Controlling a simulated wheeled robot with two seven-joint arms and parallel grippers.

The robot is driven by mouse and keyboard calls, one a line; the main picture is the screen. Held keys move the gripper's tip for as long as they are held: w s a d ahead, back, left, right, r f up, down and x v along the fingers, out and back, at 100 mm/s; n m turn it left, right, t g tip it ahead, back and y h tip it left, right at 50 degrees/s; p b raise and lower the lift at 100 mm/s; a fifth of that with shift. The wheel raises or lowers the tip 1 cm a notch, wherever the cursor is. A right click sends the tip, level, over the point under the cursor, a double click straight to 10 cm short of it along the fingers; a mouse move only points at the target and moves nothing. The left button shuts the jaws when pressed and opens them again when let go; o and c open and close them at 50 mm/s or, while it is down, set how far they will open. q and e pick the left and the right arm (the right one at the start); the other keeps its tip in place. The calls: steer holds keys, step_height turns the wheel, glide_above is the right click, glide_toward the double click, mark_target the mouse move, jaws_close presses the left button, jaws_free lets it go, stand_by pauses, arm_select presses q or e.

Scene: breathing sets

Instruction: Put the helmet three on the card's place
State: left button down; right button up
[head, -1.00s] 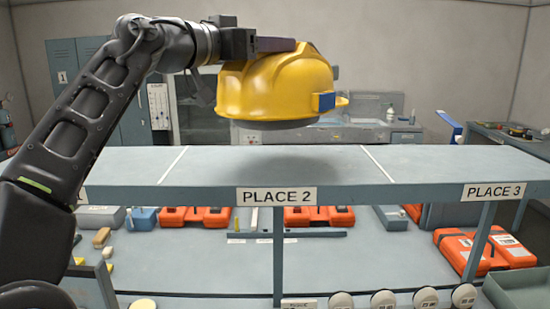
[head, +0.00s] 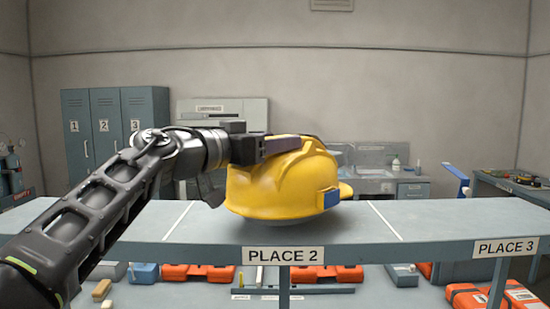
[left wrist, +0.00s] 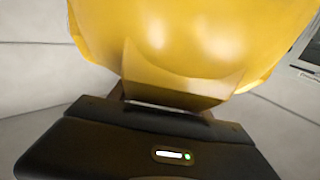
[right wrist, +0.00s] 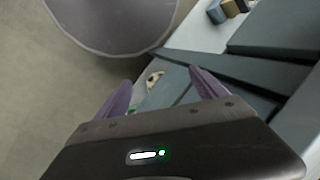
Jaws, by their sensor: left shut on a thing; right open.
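A yellow helmet (head: 282,182) with a blue side clip is at the shelf section labelled PLACE 2 (head: 283,254). It is upright, its underside at or just above the shelf top; I cannot tell if it touches. My left gripper (head: 285,146) is shut on the helmet near its top, coming from the left. The helmet (left wrist: 190,45) fills the upper part of the left wrist view. My right gripper (right wrist: 160,90) is open and empty, seen only in the right wrist view. No card shows in these frames.
The shelf (head: 440,218) has white dividing lines and is bare on both sides of the helmet. The PLACE 3 label (head: 505,247) is at the right. Orange cases (head: 195,272) lie on the lower surface. A round grey object (right wrist: 110,20) is near my right gripper.

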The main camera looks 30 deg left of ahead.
mark_target(275, 157)
arm_select(q)
steer(key=shift+f, duration=1.5)
steer(key=shift+c, duration=2.4)
jaws_free()
steer(key=shift+f, duration=0.2)
steer(key=shift+r, duration=0.15)
steer(key=b+v, duration=0.2)
steer(key=v, duration=1)
